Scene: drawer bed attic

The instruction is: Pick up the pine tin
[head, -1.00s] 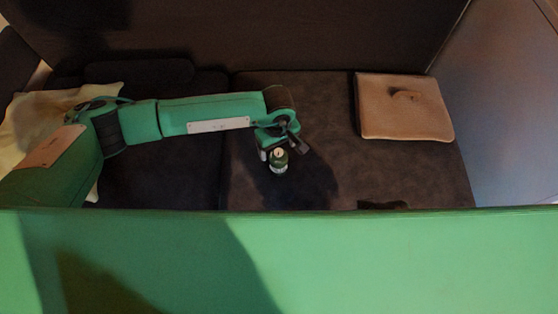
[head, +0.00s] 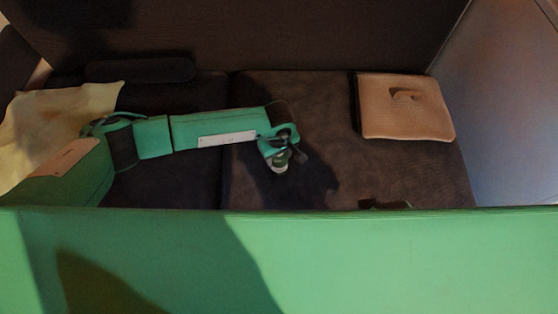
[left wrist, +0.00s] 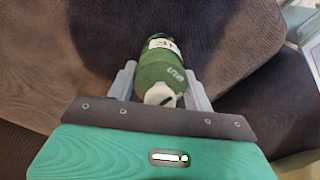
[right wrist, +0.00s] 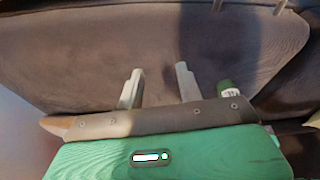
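The pine tin (head: 280,168) is a small green cylinder with a white label, on the dark cushion near its middle. In the left wrist view the tin (left wrist: 160,70) lies between the two grey fingers of my left gripper (left wrist: 160,85). The gripper is spread around it; I cannot tell whether the fingers touch it. In the head view my left gripper (head: 285,155) covers the tin's upper part. The tin also shows at the right in the right wrist view (right wrist: 230,90). My right gripper (right wrist: 158,82) is open and empty, to one side of the tin.
A beige, box-like cushion (head: 425,115) lies at the back right. A pale cloth (head: 50,125) lies at the far left. A green front panel (head: 400,260) runs along the near edge, and a dark back panel stands behind.

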